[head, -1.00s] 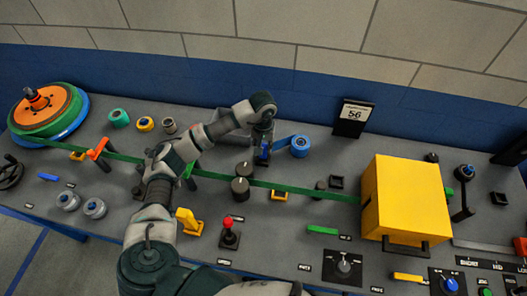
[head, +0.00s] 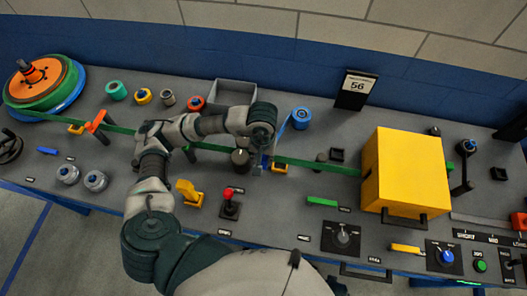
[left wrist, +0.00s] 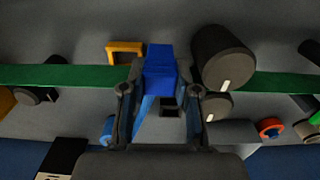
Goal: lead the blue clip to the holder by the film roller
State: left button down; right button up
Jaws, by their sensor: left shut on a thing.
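My left gripper (head: 262,148) is shut on the blue clip (head: 265,162). In the left wrist view the gripper (left wrist: 160,92) shows the clip (left wrist: 161,68) between its fingers, overlapping the green strip in the picture. A blue film (left wrist: 144,116) trails from the clip to the blue roll (head: 301,118) behind. The dark film roller (head: 241,158) stands just left of the clip; it also shows in the left wrist view (left wrist: 223,58). A yellow bracket (head: 281,168), perhaps the holder, is just right of the clip. Contact with it cannot be told. My right gripper is not in view.
The green strip (head: 320,167) runs across the panel to the yellow box (head: 408,175). A red-knobbed lever (head: 229,204) and a yellow block (head: 188,192) stand in front. A grey bin (head: 233,94) and a black sign (head: 355,90) are at the back.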

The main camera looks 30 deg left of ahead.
aim_at(263, 157)
pick_arm(q)
jog(key=shift+r, duration=0.1)
jog(key=shift+d+r+p, duration=0.1)
jog(key=shift+r+p, duration=0.3)
jog(key=shift+r, duration=0.55)
jog(key=shift+r+p, duration=0.65)
jog(key=shift+r, duration=1.35)
